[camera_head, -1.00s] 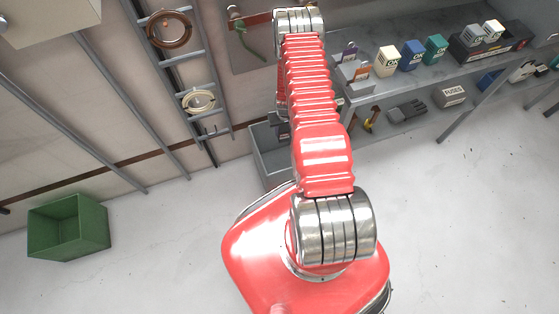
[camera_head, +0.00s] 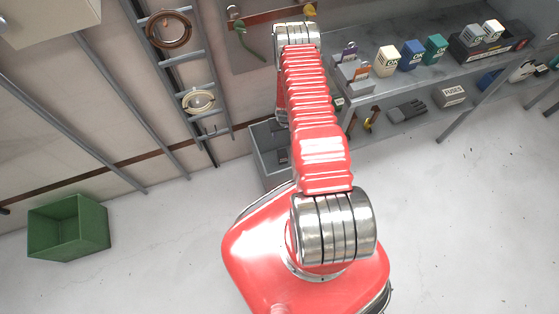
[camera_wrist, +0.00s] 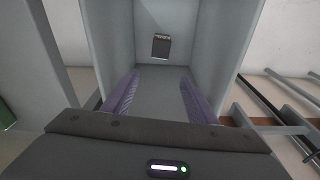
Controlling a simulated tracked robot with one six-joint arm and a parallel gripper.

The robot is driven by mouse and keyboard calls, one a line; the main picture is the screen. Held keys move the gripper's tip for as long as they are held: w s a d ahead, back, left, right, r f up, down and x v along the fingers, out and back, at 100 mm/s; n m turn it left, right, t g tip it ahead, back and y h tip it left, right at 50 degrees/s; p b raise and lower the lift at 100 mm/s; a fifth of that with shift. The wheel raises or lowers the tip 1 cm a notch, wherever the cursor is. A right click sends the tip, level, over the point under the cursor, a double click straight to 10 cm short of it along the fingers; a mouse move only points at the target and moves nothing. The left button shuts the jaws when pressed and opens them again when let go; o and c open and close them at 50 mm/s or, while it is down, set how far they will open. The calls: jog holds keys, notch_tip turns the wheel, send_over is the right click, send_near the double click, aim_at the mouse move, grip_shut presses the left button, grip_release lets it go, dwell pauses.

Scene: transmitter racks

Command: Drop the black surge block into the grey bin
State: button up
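The grey bin (camera_head: 262,165) stands on the floor by the wall, partly behind my arm in the head view. In the wrist view its grey walls (camera_wrist: 214,35) fill the middle. A small black block (camera_wrist: 161,46) with a pale strip on top shows inside the bin, beyond my fingertips and apart from them. I cannot tell whether it rests on the bottom. My gripper (camera_wrist: 160,80) has two purple fingers spread wide with nothing between them, over the bin. In the head view my gripper is hidden by my arm.
A green bin (camera_head: 70,228) stands on the floor at the left. A grey shelf (camera_head: 455,75) with several coloured blocks is at the right. A ladder-like rack (camera_head: 183,70) with coiled rings is on the wall. The floor at the right is clear.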

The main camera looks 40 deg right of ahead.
jog(key=shift+o, duration=0.9)
notch_tip(320, 180, up, 14)
jog(key=s, duration=0.1)
jog(key=shift+s+a+f, duration=0.2)
jog(key=shift+s+a, duration=0.05)
jog(key=shift+s, duration=0.05)
jog(key=shift+a, duration=0.1)
dwell(0.7)
